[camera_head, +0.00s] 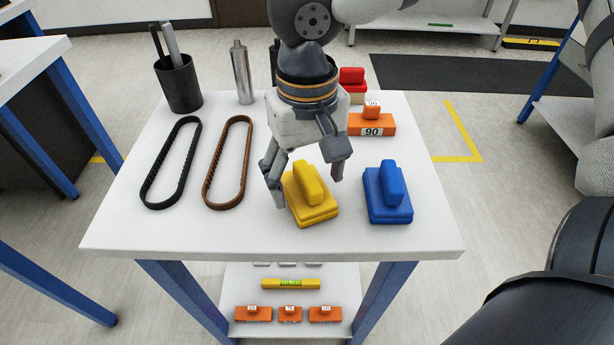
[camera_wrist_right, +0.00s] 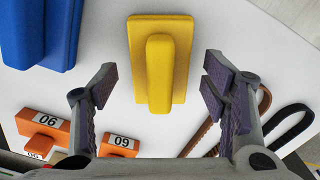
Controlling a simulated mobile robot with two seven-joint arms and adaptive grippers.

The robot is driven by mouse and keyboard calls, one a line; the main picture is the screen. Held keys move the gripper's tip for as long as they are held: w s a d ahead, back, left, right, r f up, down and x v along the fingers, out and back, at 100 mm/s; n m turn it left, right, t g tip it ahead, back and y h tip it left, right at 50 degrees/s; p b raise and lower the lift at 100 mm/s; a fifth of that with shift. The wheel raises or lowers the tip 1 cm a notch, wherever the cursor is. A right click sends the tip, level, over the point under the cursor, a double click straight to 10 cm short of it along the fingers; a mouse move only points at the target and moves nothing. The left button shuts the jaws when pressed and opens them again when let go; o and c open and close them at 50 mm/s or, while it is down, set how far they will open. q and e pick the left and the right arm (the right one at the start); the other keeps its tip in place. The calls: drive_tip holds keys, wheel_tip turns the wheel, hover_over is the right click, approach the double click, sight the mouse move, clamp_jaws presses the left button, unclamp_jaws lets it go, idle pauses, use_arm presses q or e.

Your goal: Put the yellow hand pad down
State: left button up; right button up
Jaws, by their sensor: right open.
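The yellow hand pad (camera_head: 317,212) rests flat on the white table, near its front edge, with its raised grip on top. My right gripper (camera_head: 308,192) is open above and just behind it, with one finger to each side. In the right wrist view the yellow hand pad (camera_wrist_right: 162,60) lies ahead of the open right gripper (camera_wrist_right: 160,88), between the lines of its fingers and apart from both. Its grip end reaches toward the gap between them. My left gripper is not in view.
A blue hand pad (camera_head: 388,195) lies right of the yellow one. Black (camera_head: 172,165) and brown (camera_head: 229,165) belts lie left. An orange block marked 90 (camera_head: 372,125), a metal bottle (camera_head: 242,72) and a black cup (camera_head: 179,85) stand behind. The table's front strip (camera_head: 250,238) is clear.

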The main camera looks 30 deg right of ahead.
sight(307, 175)
wheel_tip(307, 175, up, 12)
drive_tip(key=shift+f, duration=0.25)
